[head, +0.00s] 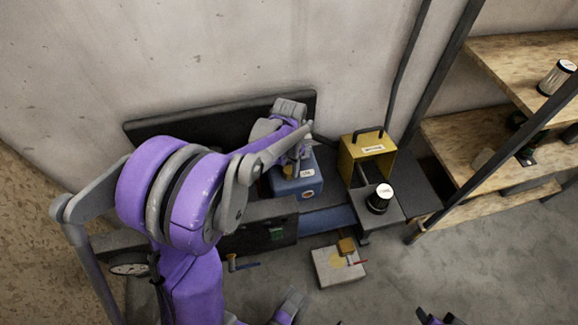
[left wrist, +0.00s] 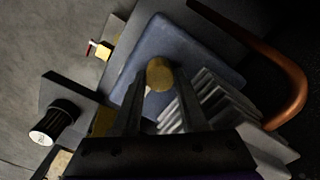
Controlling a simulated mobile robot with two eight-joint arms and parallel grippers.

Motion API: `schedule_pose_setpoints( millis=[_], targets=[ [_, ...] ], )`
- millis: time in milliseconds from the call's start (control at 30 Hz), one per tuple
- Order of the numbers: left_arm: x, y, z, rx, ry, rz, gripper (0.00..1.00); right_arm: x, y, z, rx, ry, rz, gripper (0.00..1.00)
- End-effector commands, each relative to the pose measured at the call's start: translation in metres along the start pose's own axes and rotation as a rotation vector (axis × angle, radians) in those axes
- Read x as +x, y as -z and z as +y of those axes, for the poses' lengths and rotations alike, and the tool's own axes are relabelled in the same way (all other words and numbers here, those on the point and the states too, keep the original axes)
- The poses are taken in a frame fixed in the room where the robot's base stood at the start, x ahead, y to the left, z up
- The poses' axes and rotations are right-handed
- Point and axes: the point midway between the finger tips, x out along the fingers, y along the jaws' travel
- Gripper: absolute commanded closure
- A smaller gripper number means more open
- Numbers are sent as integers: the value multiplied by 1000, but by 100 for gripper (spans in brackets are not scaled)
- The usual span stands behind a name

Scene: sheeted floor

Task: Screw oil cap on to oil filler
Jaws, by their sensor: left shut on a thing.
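My left gripper (head: 301,156) reaches over the blue machine housing (head: 306,188) from above. In the left wrist view its two fingers are shut on a round, brass-coloured oil cap (left wrist: 160,74), held between the fingertips over the blue surface (left wrist: 205,55). The oil filler is not distinguishable; the cap and fingers cover the spot beneath. I cannot tell whether the cap touches it. Dark parts at the bottom edge of the head view seem to be my right gripper (head: 436,317), mostly cut off; its opening is unclear.
A yellow box (head: 354,160) and a black cylinder with a white top (head: 379,203) stand right of the housing. Grey fins (left wrist: 205,98) and a copper pipe (left wrist: 291,75) lie close to my left fingers. A wooden shelf (head: 505,50) is at right. A grey block (head: 330,272) sits on the floor.

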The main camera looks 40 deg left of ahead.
Motion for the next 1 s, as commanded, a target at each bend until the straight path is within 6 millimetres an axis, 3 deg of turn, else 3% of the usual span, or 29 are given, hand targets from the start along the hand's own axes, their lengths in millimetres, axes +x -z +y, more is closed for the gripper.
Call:
schedule_pose_setpoints(
  millis=[500,533,700,1000],
  targets=[
    [-1,0,0,836,-1,0,100,-8,4,0,0,0,3,50],
    [0,0,0,823,-1,-1,52,-8,4,0,0,0,3,50],
    [0,0,0,818,-1,-1,22,-7,4,0,0,0,3,50],
    [-1,0,0,816,-1,-1,22,-8,4,0,0,0,3,50]
  ],
)
